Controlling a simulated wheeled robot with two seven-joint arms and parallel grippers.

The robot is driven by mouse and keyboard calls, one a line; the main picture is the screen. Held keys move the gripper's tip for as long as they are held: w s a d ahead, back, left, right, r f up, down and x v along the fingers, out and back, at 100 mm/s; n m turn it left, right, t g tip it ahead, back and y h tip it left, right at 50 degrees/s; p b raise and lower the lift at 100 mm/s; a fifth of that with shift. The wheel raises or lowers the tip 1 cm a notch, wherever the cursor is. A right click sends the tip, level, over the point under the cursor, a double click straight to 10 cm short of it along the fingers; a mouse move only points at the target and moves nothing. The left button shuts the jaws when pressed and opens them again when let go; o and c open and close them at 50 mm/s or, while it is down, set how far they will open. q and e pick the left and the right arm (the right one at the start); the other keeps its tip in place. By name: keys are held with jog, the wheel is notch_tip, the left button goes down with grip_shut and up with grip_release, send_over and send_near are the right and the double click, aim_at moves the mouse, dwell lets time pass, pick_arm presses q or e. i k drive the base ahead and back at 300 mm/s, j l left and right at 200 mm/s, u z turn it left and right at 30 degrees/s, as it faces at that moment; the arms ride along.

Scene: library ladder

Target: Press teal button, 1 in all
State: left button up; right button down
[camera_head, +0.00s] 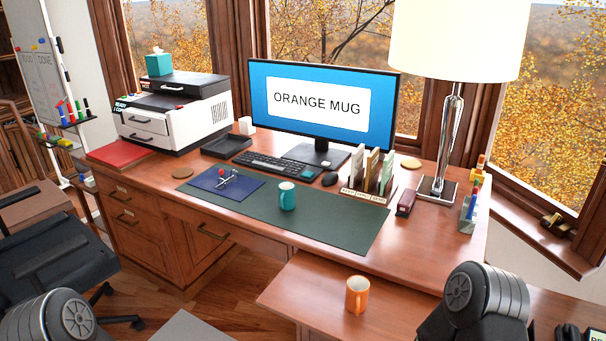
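Other teal things are a tissue box (159,64) on top of the printer and a mug (288,196) on the dark green desk mat (335,222). Only dark, rounded parts of my arms show at the bottom left and bottom right. Neither gripper is in view.
The monitor (322,103) reads "ORANGE MUG". An orange mug (356,295) stands on the lower front surface. A tall lamp (450,140), a file holder (368,180), a keyboard (270,165) and a black tray (227,146) crowd the desk. A black chair (50,250) stands at left.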

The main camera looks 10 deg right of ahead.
aim_at(308, 174)
jog(key=i+j, duration=0.3)
jog(key=j, duration=0.15)
jog(key=i+j, duration=0.25)
jog(key=j, duration=0.25)
jog(key=i+j, duration=0.3)
jog(key=j, duration=0.15)
jog(key=k+u, duration=0.05)
